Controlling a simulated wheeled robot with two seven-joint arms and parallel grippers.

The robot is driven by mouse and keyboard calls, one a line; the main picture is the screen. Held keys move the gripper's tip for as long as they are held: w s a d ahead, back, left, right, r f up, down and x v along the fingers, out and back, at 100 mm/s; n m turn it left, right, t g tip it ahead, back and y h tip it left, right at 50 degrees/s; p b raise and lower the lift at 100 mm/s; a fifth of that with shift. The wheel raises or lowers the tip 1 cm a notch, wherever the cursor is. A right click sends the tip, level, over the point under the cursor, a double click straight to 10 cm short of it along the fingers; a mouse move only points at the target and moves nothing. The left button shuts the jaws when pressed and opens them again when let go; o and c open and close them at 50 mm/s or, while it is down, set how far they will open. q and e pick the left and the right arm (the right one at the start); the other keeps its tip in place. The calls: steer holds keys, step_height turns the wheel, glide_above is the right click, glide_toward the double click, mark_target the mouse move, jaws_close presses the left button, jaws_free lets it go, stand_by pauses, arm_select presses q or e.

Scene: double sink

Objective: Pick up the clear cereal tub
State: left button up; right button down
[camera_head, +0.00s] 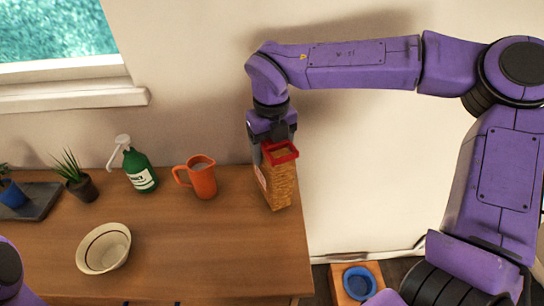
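The clear cereal tub (278,188), full of brown cereal and with a red rim at its top, stands upright near the right end of the wooden counter. A label shows on its left side. My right gripper (271,150) points down at the tub's top, with one finger beside the left of the red rim. The other finger is mostly hidden, so I cannot tell whether it grips the tub. Only a piece of my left arm shows at the lower left corner; its gripper is out of view.
An orange mug (202,179) stands left of the tub, then a green pump bottle (139,172) and small potted plants (79,184). A cream bowl (104,249) sits nearer the front. The counter (215,250) is clear in front of the tub and ends just right of it.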

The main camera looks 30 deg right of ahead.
mark_target(276, 156)
steer(key=s+r, duration=0.2)
steer(key=s+a+r+b, duration=0.1)
steer(key=r, duration=0.2)
steer(key=s+a+r+b, duration=0.1)
steer(key=s+r, duration=0.1)
steer(key=shift+s+r, duration=0.2)
steer(key=shift+s, duration=0.1)
steer(key=s+a+r+b, duration=0.2)
steer(key=s+r, duration=0.1)
steer(key=s, duration=0.4)
steer(key=shift+s+a+r, duration=0.35)
steer(key=shift+a+r, duration=0.05)
steer(key=shift+s, duration=0.1)
